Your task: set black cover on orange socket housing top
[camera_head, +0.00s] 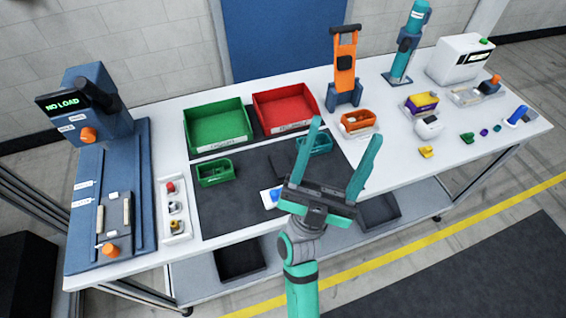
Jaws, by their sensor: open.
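The orange socket housing (356,120) is a small open-topped box near the middle of the white table, with a pale label or base along its front. I cannot pick out the black cover with certainty. A dark flat square (283,163) lies on the dark mat left of my gripper, partly hidden by it, and may be the cover or part of the mat. My gripper (345,129) is open, its two teal fingers spread wide with nothing seen between them. It is in front of the orange housing in the picture, apparently above the table's front part.
Green (217,125) and red (285,106) bins stand at the back. A green housing (215,172) and a teal housing (317,144) are on the mat (225,211). An orange upright fixture (345,72) stands behind the orange housing. Small parts and devices fill the right side.

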